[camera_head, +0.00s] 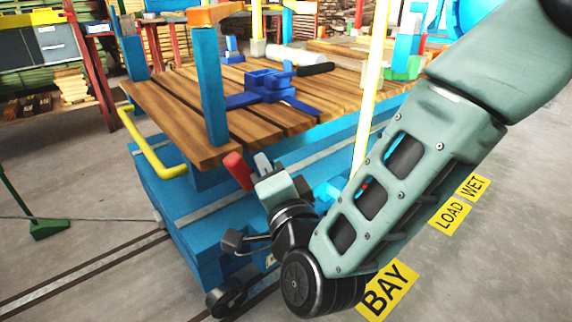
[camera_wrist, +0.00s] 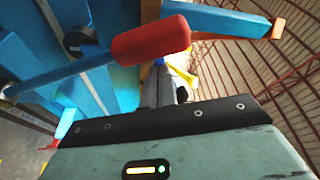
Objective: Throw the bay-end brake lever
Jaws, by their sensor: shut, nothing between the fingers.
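The brake lever has a red grip (camera_head: 238,170) that stands up at the near end of the blue trolley (camera_head: 190,215). In the wrist view the red grip (camera_wrist: 150,40) sits on a blue rod (camera_wrist: 60,74) running down to the left. My gripper (camera_head: 263,162) is shut and empty, just right of the red grip in the head view. In the wrist view the grey fingers of my gripper (camera_wrist: 160,85) lie just below the grip, which partly overlaps their tips. I cannot tell whether they touch it. The lever's lower part is hidden in the head view.
The trolley has a wooden deck (camera_head: 180,115) with blue posts and a blue clamp (camera_head: 268,85). A yellow handle (camera_head: 150,152) sticks out at its left. A green object (camera_head: 48,228) stands on the floor at left.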

